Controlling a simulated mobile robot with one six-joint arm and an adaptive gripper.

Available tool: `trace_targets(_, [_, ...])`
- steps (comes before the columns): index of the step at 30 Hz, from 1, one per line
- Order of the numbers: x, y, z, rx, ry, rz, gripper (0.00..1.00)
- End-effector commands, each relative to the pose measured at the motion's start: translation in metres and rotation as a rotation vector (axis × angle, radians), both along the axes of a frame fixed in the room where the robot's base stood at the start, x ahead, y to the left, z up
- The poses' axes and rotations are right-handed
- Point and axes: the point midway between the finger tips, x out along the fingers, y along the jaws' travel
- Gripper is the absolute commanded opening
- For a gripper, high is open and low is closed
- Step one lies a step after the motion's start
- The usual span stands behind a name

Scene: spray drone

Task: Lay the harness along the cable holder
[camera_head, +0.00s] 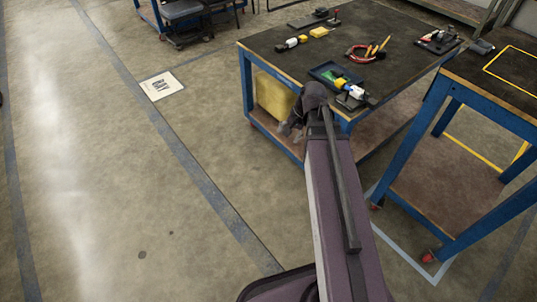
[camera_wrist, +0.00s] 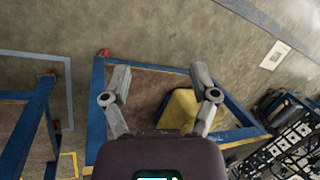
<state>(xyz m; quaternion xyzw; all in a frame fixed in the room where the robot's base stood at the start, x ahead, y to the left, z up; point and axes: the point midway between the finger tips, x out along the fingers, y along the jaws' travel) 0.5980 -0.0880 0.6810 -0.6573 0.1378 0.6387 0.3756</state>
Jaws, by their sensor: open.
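My gripper (camera_head: 291,130) hangs beside the front left corner of the dark-topped workbench (camera_head: 275,50), below its top. In the wrist view my gripper (camera_wrist: 160,78) has its two fingers spread wide with nothing between them. A red and black looped item (camera_head: 362,53) with yellow pieces lies on the bench; it may be the harness, but I cannot tell. A small blue tray (camera_head: 325,69) with green, yellow, white and blue pieces is near the front edge, partly hidden by my arm. I cannot clearly identify the cable holder.
A yellow bin (camera_head: 273,96) stands on the bench's lower shelf and also shows in the wrist view (camera_wrist: 180,108). A second blue-framed table (camera_head: 510,80) stands at the right. Small white and yellow parts (camera_head: 291,43) lie at the bench's left.

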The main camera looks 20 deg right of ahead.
Motion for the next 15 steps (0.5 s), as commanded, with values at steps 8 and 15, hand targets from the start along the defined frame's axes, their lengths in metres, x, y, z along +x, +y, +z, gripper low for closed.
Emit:
trace_targets(8, [-0.035,0.056,-0.008,-0.198,0.009,0.414,0.76])
trace_targets(15, [-0.056,0.082,-0.010,-0.314,0.022,0.676,0.76])
